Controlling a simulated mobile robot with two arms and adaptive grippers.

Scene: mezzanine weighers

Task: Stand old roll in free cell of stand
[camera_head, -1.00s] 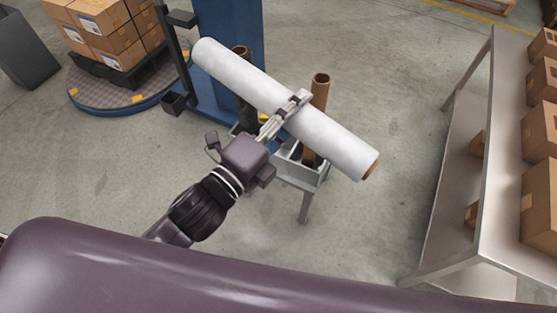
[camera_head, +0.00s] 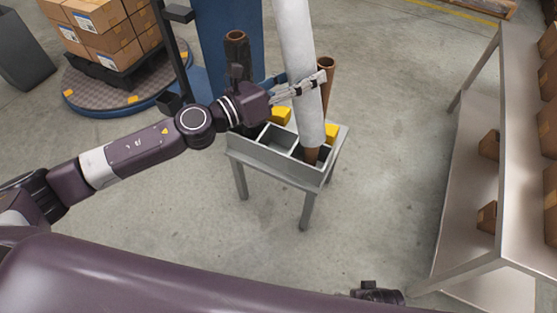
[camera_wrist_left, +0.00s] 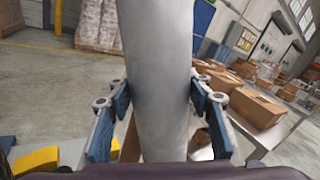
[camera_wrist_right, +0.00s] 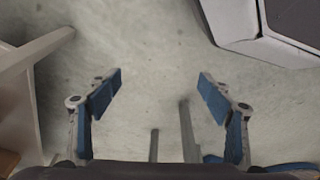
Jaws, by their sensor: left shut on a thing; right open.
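The old roll (camera_head: 300,70) is a long white film roll with a brown core end. My left gripper (camera_head: 306,88) is shut around it and holds it nearly upright, slightly tilted. In the left wrist view the roll (camera_wrist_left: 158,80) passes between both fingers. The grey stand (camera_head: 270,168) has several cells. The roll's lower end is at the front right cell; I cannot tell how deep it reaches. The cell left of it looks empty. My right gripper (camera_wrist_right: 158,95) is open and empty above the floor in the right wrist view.
Yellow pieces (camera_head: 281,116) show at the stand. A blue column (camera_head: 226,40) rises behind. A metal table (camera_head: 470,215) with boxes stands right. Floor in front is clear.

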